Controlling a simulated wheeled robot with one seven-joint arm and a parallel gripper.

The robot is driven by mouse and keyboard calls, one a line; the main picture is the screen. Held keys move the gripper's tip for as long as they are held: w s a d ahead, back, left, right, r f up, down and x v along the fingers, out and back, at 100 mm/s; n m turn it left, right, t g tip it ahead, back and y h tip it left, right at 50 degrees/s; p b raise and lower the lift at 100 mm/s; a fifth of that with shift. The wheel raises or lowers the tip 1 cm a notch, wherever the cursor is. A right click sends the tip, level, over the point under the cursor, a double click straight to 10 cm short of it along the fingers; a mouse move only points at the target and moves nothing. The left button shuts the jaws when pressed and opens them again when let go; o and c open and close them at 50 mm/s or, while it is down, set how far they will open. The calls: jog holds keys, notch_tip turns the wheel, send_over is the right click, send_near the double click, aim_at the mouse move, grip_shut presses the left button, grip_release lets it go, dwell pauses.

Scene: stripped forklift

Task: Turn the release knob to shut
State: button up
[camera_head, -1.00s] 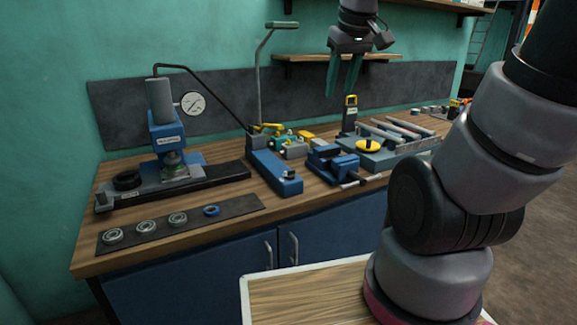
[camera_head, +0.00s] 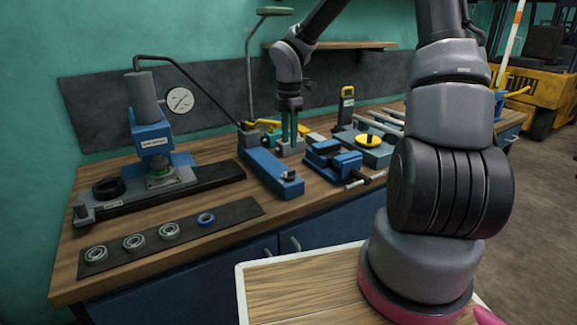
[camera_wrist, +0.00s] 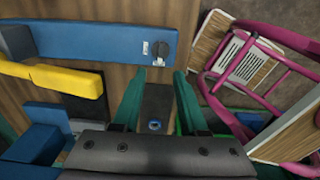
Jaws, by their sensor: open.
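The blue hand pump (camera_head: 268,172) lies on the bench, and it also crosses the top of the wrist view (camera_wrist: 100,42). A small dark round knob (camera_wrist: 160,51), seemingly the release knob, sits near its end beside a white label. Its turned position is too small to read.
A yellow lever (camera_wrist: 60,78) runs beside the pump. A blue vise (camera_head: 332,160) and a yellow round-topped fixture (camera_head: 367,141) stand to the right. The press (camera_head: 150,130) with its gauge (camera_head: 180,100) is at left. Bench space in front of the pump is clear.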

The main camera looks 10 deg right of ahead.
aim_at(289, 175)
notch_tip(289, 175, down, 10)
jog(key=shift+f, duration=0.15)
dwell(0.3)
jog(key=shift+c, duration=0.3)
grip_shut()
